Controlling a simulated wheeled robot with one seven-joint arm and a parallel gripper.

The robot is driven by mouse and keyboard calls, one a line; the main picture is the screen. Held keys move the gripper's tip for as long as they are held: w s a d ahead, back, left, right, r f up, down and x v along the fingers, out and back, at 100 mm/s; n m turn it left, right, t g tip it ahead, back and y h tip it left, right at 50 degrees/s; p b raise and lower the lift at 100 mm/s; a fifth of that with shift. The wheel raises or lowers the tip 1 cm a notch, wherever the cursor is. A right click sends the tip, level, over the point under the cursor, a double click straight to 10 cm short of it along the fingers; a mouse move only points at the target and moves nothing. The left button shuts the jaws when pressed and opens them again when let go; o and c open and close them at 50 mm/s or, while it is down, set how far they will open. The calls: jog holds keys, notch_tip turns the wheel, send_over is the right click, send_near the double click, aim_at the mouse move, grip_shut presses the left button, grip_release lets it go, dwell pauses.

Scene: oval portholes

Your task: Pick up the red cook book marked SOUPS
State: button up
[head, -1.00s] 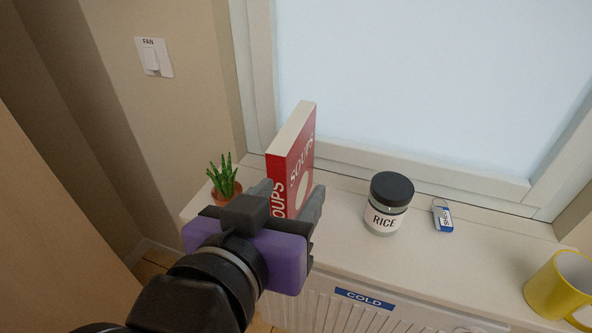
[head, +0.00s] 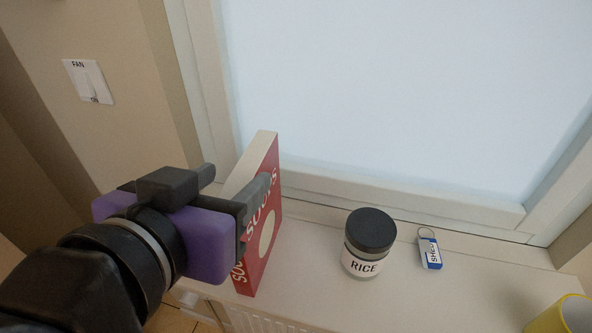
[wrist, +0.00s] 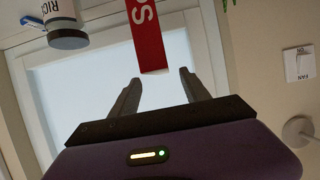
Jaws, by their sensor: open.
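The red cook book marked SOUPS (head: 265,228) stands upright on the white sill, its cream page edges facing up and left. In the wrist view, which is upside down, part of its red side (wrist: 149,42) shows between the lines of my two fingers, its near end about level with the tips. My gripper (head: 238,180) is open beside the book in the head view, one finger across the red cover and the other on the far side. In the wrist view my gripper (wrist: 159,77) has nothing clamped. Part of the cover is hidden by the finger.
A RICE jar (head: 368,245) with a black lid stands right of the book. A blue and white key tag (head: 430,250) lies beyond it, and a yellow mug (head: 562,318) is at the lower right. The window (head: 400,90) is behind. A FAN switch (head: 88,82) is on the left wall.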

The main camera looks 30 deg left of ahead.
aim_at(245, 169)
jog(key=shift+p+x, duration=0.65)
jog(key=shift+x, duration=2.5)
jog(key=shift+s+f, duration=0.1)
grip_shut()
